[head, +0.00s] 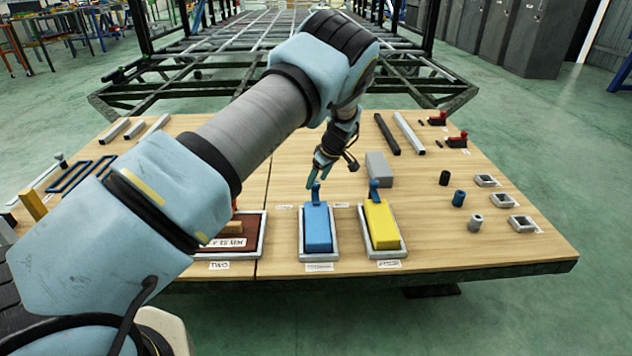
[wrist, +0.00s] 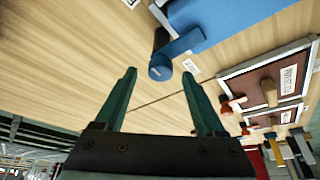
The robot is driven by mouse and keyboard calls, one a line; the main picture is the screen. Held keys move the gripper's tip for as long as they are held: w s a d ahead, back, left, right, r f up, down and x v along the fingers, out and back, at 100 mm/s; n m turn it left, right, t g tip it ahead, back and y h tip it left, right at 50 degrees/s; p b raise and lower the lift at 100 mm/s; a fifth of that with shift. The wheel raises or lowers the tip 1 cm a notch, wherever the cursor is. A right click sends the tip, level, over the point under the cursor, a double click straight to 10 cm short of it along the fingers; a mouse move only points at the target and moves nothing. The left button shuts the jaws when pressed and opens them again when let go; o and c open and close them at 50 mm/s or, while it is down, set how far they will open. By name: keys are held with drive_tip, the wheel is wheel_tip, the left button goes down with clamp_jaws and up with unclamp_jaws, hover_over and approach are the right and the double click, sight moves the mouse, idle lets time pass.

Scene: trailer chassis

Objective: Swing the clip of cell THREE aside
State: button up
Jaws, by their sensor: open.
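A blue block (head: 318,228) lies in a grey-framed cell (head: 303,254) at the table's front. Its label is too small to read, so I cannot tell surely that it is cell THREE. A blue clip (head: 316,192) stands upright at the block's far end; in the wrist view the clip (wrist: 160,66) shows as a round-ended lever beside the block. My gripper (head: 320,176) is open and empty, just above and behind the clip. In the wrist view the clip appears ahead of the gap between my fingertips (wrist: 160,80), with no visible contact.
A yellow block (head: 381,225) with a blue clip (head: 375,188) lies in the cell to the right. A brown panel (head: 244,232) in a grey frame is to the left, partly hidden by my arm. A grey block (head: 379,168) stands behind the yellow cell.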

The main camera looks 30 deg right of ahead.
drive_tip(key=shift+w+f, duration=0.25)
drive_tip(key=shift+f, duration=0.35)
clamp_jaws()
